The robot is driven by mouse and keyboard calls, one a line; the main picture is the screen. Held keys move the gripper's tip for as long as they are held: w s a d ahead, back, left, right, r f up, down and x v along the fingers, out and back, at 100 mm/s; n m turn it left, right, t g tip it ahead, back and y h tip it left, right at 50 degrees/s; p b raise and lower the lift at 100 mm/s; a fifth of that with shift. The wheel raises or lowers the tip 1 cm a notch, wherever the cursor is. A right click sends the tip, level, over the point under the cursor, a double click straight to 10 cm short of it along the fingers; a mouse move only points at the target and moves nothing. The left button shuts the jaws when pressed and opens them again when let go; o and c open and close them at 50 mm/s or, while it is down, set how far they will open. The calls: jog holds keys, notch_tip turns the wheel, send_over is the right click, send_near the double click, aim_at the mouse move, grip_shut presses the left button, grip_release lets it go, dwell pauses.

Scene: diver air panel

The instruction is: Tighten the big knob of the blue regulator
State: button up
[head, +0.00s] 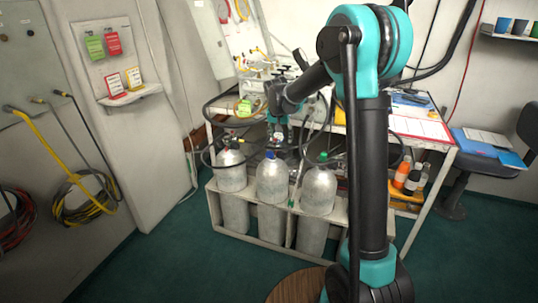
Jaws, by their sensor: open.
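My gripper (279,138) hangs at the end of my arm, in front of the table's near edge and above the middle cylinder (271,185). It is open and looks small and dark here. The middle cylinder has a blue top (269,155), just below my gripper. I cannot clearly pick out the blue regulator or its big knob; my gripper and the dark hoses cover much of that area. Whether my gripper touches anything there cannot be told.
A left cylinder (231,178) and a green-topped right cylinder (318,192) stand in a pale rack (245,239). Dark hoses loop around them. A table (437,144) with papers stands behind. Green floor (165,262) is clear at front left.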

send_near(269, 152)
jog(key=shift+m, duration=0.4)
jog(key=x, duration=1.1)
jog(key=c, duration=1.1)
